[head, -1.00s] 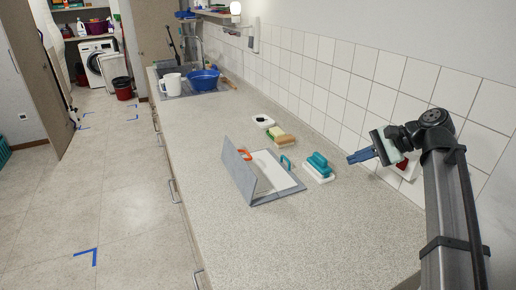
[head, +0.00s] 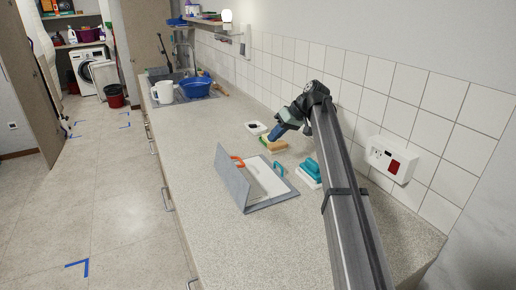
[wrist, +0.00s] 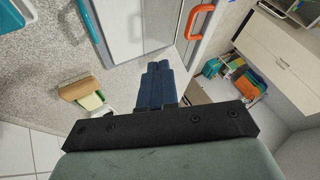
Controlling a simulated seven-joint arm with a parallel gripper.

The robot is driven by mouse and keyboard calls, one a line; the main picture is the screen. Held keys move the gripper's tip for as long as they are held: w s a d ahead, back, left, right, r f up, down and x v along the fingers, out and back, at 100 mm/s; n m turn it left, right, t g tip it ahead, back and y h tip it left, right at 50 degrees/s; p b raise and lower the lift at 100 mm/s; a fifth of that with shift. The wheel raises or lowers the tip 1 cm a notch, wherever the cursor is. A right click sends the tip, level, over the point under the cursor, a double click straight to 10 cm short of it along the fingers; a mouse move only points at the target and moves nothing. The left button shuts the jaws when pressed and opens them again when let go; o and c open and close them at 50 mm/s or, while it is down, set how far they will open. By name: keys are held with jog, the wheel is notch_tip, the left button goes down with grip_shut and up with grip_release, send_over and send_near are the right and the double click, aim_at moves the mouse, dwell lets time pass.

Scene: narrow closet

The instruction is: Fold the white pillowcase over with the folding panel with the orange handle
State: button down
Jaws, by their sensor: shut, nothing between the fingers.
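The grey folding board lies on the worktop, its panel with the orange handle (head: 237,161) standing tilted up on the left side. The white pillowcase (head: 266,178) lies on the flat part of the board, partly behind the raised panel. A teal handle (head: 279,168) is at the board's far right edge. My gripper (head: 276,133) is shut and empty, above the worktop beyond the board. In the wrist view my blue fingers (wrist: 158,76) are together, with the orange handle (wrist: 200,20) ahead to the right and the pillowcase (wrist: 133,22) ahead to the left. The fingers appear apart from both.
A teal-handled brush (head: 311,170) is right of the board. A yellow and brown sponge or brush (head: 272,144) and a white dish (head: 256,128) are close to my gripper. A socket box (head: 391,160) is on the tiled wall. The front worktop (head: 300,245) is clear.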

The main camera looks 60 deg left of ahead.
jog(key=s+a+f, duration=0.3)
jog(key=s+f, duration=0.4)
jog(key=s, duration=0.1)
jog(key=shift+s+a+f, duration=0.15)
jog(key=shift+s+a, duration=0.05)
jog(key=shift+s, duration=0.15)
jog(key=shift+s, duration=0.15)
